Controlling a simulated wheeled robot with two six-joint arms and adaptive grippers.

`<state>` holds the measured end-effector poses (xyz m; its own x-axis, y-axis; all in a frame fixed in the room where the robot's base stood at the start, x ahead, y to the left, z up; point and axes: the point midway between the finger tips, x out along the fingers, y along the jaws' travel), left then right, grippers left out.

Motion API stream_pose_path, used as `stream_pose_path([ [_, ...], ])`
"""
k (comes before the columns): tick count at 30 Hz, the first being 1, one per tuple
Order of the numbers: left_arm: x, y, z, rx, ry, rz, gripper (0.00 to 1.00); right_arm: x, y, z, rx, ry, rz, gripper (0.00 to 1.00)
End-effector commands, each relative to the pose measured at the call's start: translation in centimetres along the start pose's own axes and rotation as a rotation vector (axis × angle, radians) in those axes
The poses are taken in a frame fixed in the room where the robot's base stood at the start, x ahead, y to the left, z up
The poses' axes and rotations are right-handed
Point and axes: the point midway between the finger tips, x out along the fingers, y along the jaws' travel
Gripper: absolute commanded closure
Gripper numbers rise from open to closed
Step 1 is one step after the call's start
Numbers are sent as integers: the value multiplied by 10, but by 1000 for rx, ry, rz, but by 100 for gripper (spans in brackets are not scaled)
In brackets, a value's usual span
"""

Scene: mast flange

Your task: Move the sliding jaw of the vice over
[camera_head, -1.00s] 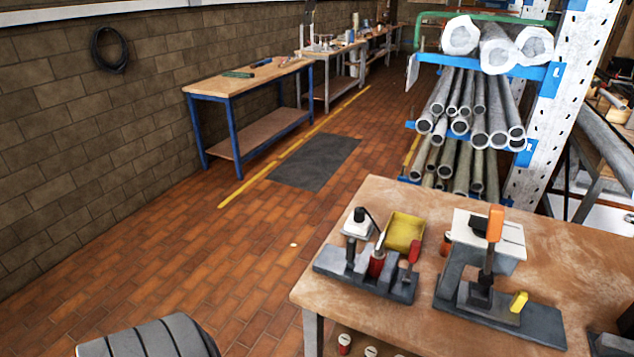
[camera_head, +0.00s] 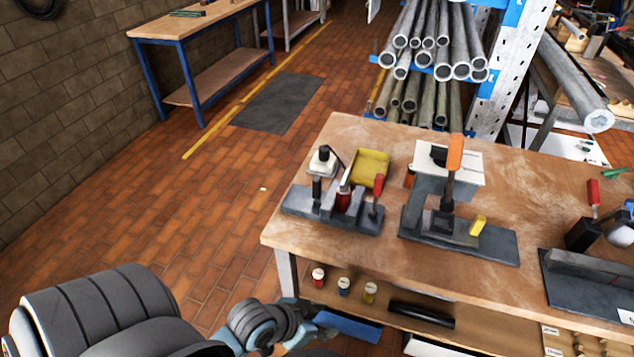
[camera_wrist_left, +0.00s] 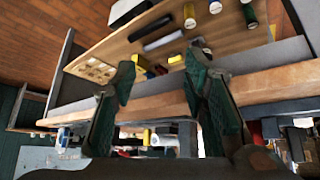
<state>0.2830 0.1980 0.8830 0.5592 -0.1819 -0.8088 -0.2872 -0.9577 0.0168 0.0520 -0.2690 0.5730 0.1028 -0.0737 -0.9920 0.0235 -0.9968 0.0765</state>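Grey bench fixtures stand on the wooden workbench (camera_head: 320,150). The left fixture (camera_head: 330,212) has a grey base, upright blocks, a red cylinder and a red-handled lever; it looks most like a vice, but I cannot tell for certain. The middle fixture (camera_head: 460,240) has an orange upright handle and a yellow knob. A third fixture (camera_head: 590,285) at the right is cut off by the frame. My left gripper (camera_head: 318,326) is low, in front of the bench's lower shelf and below the fixtures. In the left wrist view its two fingers (camera_wrist_left: 165,80) are apart, with nothing between them. My right gripper is out of view.
The bench's front edge lies above my left gripper. The lower shelf (camera_head: 480,335) holds small bottles (camera_head: 344,287) and a black roll (camera_head: 422,314). A yellow tray (camera_head: 371,166) stands behind the left fixture. Pipes (camera_head: 430,60) lie on a rack behind.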

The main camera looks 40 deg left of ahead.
Motion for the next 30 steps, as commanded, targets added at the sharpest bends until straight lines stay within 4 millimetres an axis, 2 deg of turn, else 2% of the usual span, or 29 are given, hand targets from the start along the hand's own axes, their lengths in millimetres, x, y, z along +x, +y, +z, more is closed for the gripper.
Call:
stream_pose_path([
  [3, 12, 5, -48, 44, 234, 68, 60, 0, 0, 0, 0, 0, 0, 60],
  [5, 14, 1, -70, 43, 354, 76, 60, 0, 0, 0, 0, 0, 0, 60],
  [8, 15, -21, -104, 9, 552, 35, 60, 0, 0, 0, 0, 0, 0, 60],
  [10, 12, -49, -122, -36, 679, -39, 60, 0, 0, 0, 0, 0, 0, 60],
  [12, 8, -87, -131, -95, 785, -152, 60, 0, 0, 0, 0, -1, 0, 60],
  [14, 2, -123, -131, -151, 851, -272, 60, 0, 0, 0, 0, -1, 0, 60],
  [15, -2, -146, -128, -188, 881, -356, 60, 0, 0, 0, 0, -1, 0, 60],
  [18, -11, -192, -115, -256, 910, -528, 60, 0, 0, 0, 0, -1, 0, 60],
  [20, -13, -205, -111, -275, 913, -578, 60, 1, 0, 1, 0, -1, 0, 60],
  [23, -8, -216, -118, -281, 916, -594, 60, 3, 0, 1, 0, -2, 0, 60],
  [30, 25, -254, -161, -281, 919, -591, 60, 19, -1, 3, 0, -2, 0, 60],
])
